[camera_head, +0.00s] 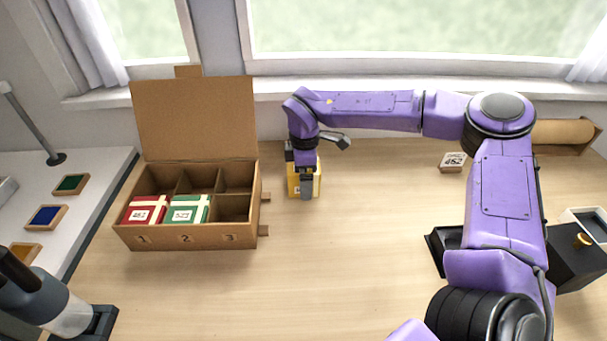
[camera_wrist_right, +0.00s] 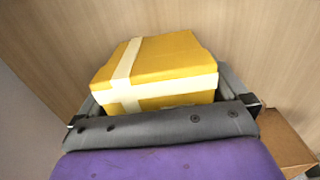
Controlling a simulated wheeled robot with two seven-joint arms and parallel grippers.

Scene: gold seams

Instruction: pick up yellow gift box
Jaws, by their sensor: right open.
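The yellow gift box (camera_head: 293,186) with a cream ribbon stands on the table just right of the carton, partly hidden by my right gripper (camera_head: 306,188). In the right wrist view the yellow gift box (camera_wrist_right: 185,55) sits between the fingers of my right gripper (camera_wrist_right: 165,112). The gripper is open around it, with a finger on either side; I cannot tell whether they touch it. My left gripper is not in view.
The open carton (camera_head: 200,239) holds a red gift box (camera_head: 145,210) and a green gift box (camera_head: 190,209) in front compartments 1 and 2; compartment 3 is empty. A numbered block (camera_head: 452,162) lies behind my right arm. The middle table is clear.

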